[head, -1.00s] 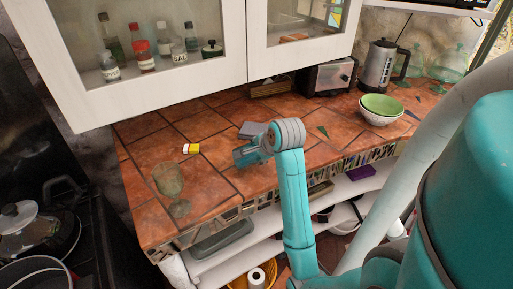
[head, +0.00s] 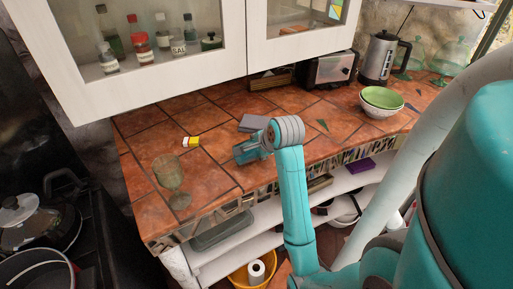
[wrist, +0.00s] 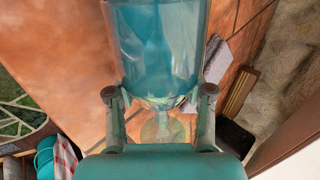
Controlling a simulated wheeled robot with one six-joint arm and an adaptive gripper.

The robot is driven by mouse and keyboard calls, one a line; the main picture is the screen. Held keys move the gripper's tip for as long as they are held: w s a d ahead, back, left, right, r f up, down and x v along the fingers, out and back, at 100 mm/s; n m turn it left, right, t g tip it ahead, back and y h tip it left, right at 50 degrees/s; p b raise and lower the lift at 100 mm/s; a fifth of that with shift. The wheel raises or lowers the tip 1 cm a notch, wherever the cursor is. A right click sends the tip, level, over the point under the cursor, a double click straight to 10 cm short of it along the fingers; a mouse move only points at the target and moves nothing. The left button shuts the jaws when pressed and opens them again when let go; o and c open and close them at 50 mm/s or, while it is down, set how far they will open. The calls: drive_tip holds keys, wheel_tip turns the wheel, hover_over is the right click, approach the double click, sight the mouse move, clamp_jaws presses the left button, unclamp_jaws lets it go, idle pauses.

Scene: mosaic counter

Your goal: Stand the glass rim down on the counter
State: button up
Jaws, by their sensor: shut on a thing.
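My gripper (wrist: 161,97) is shut on a clear, bluish stemmed glass (wrist: 155,45). In the wrist view its bowl fills the upper middle, and the stem and round foot show between the fingers, towards the palm. The rim is cut off by the top edge, so its exact tilt cannot be told. In the head view my gripper (head: 243,153) is above the tiled counter (head: 215,185), and the held glass is not clearly distinguishable there. A greenish goblet (head: 168,171) stands upright, foot down, on the counter's left part, apart from my gripper.
A yellow-and-white box (head: 191,141) lies behind the goblet, and a grey block (head: 253,123) lies behind my gripper. A toaster (head: 329,69), kettle (head: 378,58) and green-and-white bowls (head: 381,99) stand further right. Cabinets (head: 140,75) hang above. Bare tiles lie between goblet and gripper.

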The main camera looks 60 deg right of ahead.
drive_tip(key=shift+s+f, duration=0.1)
drive_tip(key=shift+f, duration=0.65)
drive_tip(key=shift+a+f, duration=0.1)
drive_tip(key=shift+f, duration=0.05)
clamp_jaws()
drive_tip(key=o, duration=1.5)
unclamp_jaws()
drive_tip(key=shift+o, duration=0.2)
drive_tip(key=shift+r, duration=0.2)
drive_tip(key=shift+c, duration=0.4)
drive_tip(key=m, duration=0.9)
